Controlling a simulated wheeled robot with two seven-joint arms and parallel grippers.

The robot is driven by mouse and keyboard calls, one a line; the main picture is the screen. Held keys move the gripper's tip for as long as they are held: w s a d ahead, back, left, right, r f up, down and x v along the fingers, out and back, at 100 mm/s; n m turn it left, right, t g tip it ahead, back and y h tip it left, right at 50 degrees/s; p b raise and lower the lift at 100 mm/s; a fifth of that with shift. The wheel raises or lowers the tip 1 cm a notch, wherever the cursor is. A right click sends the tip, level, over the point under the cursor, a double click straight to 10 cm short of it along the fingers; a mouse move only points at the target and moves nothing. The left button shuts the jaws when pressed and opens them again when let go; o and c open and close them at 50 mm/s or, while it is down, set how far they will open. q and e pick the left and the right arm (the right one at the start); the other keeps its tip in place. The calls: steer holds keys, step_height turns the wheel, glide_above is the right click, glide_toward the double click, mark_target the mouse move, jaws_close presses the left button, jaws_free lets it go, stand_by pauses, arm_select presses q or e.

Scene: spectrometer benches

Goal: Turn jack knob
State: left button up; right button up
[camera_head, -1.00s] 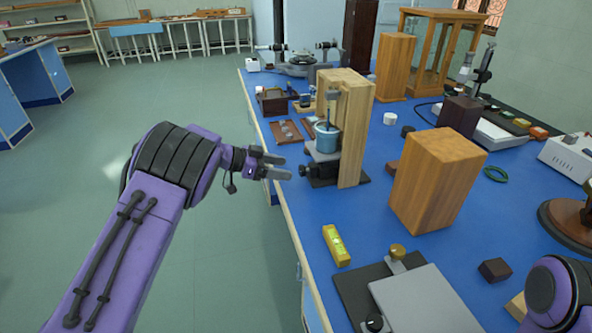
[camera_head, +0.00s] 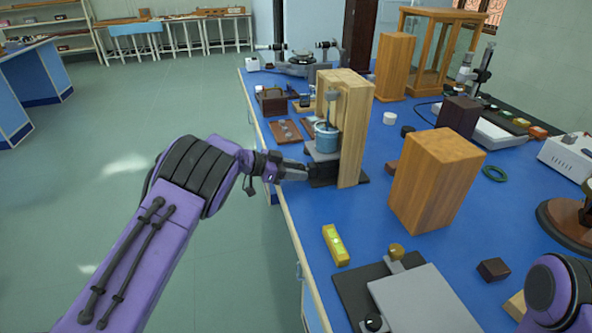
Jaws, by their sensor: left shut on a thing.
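A small black lab jack (camera_head: 324,171) stands on the blue bench under a light blue cup (camera_head: 326,137), beside a wooden upright frame (camera_head: 354,130). My left gripper (camera_head: 301,172) reaches in from the left at the jack's left side. Its jaws are shut on the jack's dark knob, which the fingers now hide. My right arm shows only as a purple joint at the bottom right corner; its gripper is out of view.
A wooden block (camera_head: 437,180) stands right of the jack. A yellow level (camera_head: 336,246) lies nearer, and a grey plate (camera_head: 424,302) lies at the front. Dark slabs (camera_head: 285,131) lie behind the jack.

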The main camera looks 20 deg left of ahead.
arm_select(q)
steer(key=shift+r+m+t, duration=0.1)
steer(key=shift+m+t, duration=0.2)
steer(key=shift+m, duration=0.2)
steer(key=shift+s+d+f+m+t+y, duration=0.1)
steer(key=shift+f+m+t+y, duration=0.1)
steer(key=shift+m+t+y, duration=0.5)
steer(key=shift+r+m+b, duration=0.1)
steer(key=shift+m+b, duration=0.25)
steer(key=shift+m, duration=0.15)
steer(key=o, duration=1)
steer(key=shift+o, duration=0.2)
steer(key=shift+s, duration=0.1)
steer(key=v, duration=1)
steer(key=shift+a+b, duration=0.25)
steer(key=shift+b, duration=0.05)
